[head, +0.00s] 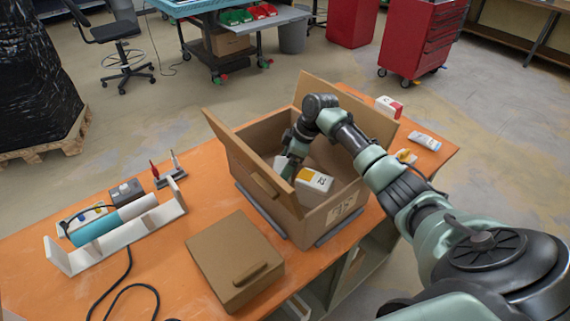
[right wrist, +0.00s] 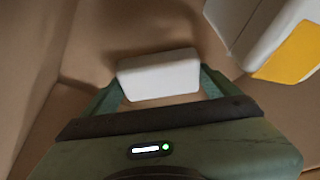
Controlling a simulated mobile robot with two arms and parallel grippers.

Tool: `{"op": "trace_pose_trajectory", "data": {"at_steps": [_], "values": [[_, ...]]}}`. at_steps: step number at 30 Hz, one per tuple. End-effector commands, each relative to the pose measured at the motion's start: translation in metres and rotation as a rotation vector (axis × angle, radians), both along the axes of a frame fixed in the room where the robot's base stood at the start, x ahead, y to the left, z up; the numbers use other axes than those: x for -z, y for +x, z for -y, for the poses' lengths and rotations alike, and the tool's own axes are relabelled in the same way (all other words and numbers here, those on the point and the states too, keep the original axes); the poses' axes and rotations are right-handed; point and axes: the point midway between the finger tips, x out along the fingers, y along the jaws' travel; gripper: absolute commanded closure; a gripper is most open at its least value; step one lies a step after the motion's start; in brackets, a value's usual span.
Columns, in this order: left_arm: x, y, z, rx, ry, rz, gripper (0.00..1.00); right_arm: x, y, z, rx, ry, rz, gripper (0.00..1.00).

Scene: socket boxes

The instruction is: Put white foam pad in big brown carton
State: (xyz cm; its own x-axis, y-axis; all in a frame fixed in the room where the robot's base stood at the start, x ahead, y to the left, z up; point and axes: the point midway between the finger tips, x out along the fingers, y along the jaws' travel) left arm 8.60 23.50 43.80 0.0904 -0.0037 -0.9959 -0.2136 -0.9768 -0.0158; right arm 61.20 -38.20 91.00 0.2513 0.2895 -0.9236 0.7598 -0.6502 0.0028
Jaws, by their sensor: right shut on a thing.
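The big brown carton (head: 262,186) stands open on the orange table, its flaps spread. My right arm reaches over its rim, and my right gripper (head: 287,166) is down inside it. In the right wrist view the gripper (right wrist: 160,88) is shut on the white foam pad (right wrist: 158,74), with one finger at each end. The pad is inside the carton, just above or on its floor; I cannot tell which. In the head view the pad is mostly hidden by the gripper. My left gripper is not in view.
A white box with a yellow corner (head: 314,181) is in the carton beside the gripper; it also shows in the right wrist view (right wrist: 262,28). A smaller closed brown box (head: 232,258) sits in front. A white rack with a blue roll (head: 95,232) stands at left.

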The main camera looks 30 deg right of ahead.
Motion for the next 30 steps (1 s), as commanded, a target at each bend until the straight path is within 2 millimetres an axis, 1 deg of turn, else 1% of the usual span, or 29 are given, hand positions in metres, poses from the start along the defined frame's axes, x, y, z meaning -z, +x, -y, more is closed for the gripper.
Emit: {"op": "trace_pose_trajectory", "data": {"at_steps": [1, 2, 3, 10, 14, 17, 24, 27, 30], "values": [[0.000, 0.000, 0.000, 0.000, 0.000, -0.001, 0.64, 0.001, 0.000, 0.000, 0.000, -0.001, -0.002, 0.48], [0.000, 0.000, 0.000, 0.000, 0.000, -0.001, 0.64, 0.001, -0.001, 0.000, 0.000, -0.001, -0.002, 0.02], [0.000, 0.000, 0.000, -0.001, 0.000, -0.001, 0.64, 0.001, -0.001, 0.000, 0.000, -0.001, -0.002, 0.00], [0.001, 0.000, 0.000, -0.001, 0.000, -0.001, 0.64, -0.001, -0.001, 0.001, 0.000, 0.000, -0.001, 0.00], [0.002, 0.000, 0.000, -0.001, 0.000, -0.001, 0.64, -0.011, -0.003, 0.005, 0.001, -0.002, 0.001, 0.00], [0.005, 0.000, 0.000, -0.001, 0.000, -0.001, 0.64, -0.026, -0.007, 0.010, 0.000, -0.004, 0.003, 0.00], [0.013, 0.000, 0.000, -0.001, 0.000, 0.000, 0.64, -0.074, -0.019, 0.025, 0.001, -0.003, 0.003, 0.00], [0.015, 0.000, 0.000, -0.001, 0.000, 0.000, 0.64, -0.091, -0.024, 0.029, 0.000, -0.001, 0.002, 0.00], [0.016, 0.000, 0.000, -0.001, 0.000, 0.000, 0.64, -0.102, -0.027, 0.033, 0.000, -0.001, 0.001, 0.00]]}}
